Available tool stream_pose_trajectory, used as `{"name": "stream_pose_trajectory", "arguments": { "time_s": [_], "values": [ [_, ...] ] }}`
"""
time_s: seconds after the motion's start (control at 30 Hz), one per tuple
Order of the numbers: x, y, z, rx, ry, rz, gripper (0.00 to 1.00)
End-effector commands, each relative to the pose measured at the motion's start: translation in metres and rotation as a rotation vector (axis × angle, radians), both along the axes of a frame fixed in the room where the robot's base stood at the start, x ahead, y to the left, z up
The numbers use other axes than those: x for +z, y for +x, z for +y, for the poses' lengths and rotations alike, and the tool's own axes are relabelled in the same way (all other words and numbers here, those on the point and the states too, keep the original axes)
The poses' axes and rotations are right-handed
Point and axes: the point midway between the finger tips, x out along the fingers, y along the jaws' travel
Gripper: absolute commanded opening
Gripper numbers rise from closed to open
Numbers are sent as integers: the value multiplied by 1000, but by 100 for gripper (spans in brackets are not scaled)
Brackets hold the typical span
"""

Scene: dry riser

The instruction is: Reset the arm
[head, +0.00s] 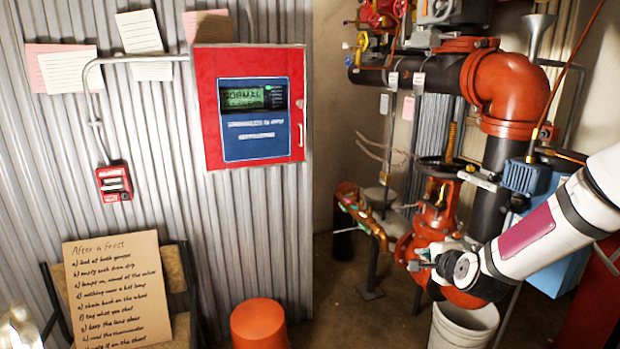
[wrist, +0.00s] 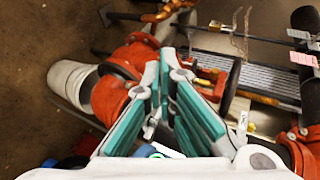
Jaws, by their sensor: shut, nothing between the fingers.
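My arm (head: 545,235) reaches in from the right edge of the head view, in front of the red riser pipework. My gripper (head: 418,265) is at its end, small and partly lost against the red valve body (head: 437,215). In the wrist view my gripper (wrist: 166,72) shows two teal-padded fingers close together, with nothing held between them. Behind the fingers are a red valve body and a dark handwheel (wrist: 231,88). I cannot tell whether the fingers touch the valve.
A white bucket (head: 463,325) stands below my gripper. Red and black pipes (head: 508,90) rise behind my arm. A red alarm panel (head: 250,108) hangs on the corrugated wall. An orange bucket (head: 259,324) and a cardboard sign (head: 128,285) are at the lower left.

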Motion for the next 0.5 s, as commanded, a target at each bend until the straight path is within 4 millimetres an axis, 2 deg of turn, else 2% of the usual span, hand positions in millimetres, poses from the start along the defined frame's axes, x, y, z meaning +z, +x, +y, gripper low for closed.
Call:
{"name": "stream_pose_trajectory", "arguments": {
  "time_s": [0.03, 0.2, 0.37, 0.5],
  "values": [
    [8, -9, 12, 61, -79, 44, 0],
    [24, -51, 40, 248, -322, 220, 0],
    [45, -101, 57, 404, -520, 368, 0],
    [66, -152, 67, 533, -660, 484, 0]
  ]
}}
